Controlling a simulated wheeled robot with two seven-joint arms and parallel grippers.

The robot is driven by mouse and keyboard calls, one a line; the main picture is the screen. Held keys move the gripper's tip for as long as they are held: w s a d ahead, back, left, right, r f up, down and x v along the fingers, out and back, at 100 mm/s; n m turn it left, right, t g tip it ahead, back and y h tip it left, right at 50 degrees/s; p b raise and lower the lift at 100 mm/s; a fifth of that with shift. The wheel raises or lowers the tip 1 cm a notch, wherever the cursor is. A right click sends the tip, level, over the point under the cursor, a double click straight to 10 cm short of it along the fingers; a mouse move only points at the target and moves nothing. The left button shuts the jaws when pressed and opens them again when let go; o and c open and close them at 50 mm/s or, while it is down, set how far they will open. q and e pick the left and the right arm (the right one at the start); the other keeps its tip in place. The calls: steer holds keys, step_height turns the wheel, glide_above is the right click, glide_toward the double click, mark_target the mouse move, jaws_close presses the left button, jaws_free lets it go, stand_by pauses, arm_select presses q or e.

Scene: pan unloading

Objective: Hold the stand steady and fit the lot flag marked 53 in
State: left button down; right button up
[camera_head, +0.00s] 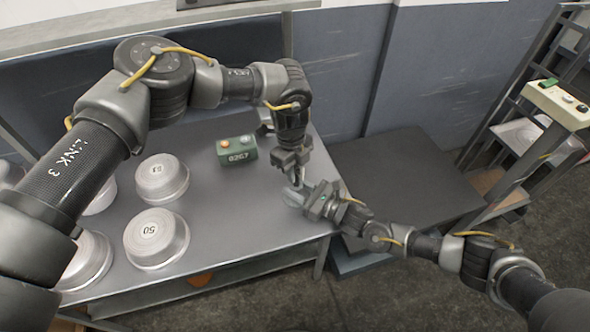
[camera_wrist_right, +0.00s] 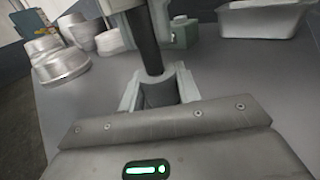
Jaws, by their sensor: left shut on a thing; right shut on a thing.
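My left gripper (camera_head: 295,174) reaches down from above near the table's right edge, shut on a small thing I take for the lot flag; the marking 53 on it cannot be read. My right gripper (camera_head: 312,200) comes in low from the right, directly below and touching close to the left one. It is shut on what looks like the stand, whose pale grey base (camera_head: 291,198) partly shows. In the right wrist view a dark upright post (camera_wrist_right: 147,45) runs down to the pale jaws of my right gripper (camera_wrist_right: 158,88). The joint between flag and stand is hidden.
Several round metal pans stand on the grey table (camera_head: 215,205), one marked 50 (camera_head: 155,238). A green box (camera_head: 237,150) with buttons stands behind. A metal tray (camera_wrist_right: 262,18) shows in the wrist view. The table's front middle is clear. A dark platform (camera_head: 400,180) lies right.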

arm_select(q)
steer(key=c, duration=1.3)
jaws_free()
steer(key=shift+r, duration=0.15)
step_height(320, 180, up, 12)
steer(key=shift+w+a, duration=0.4)
arm_select(e)
steer(key=o, duration=1.1)
steer(key=shift+s+d, duration=0.1)
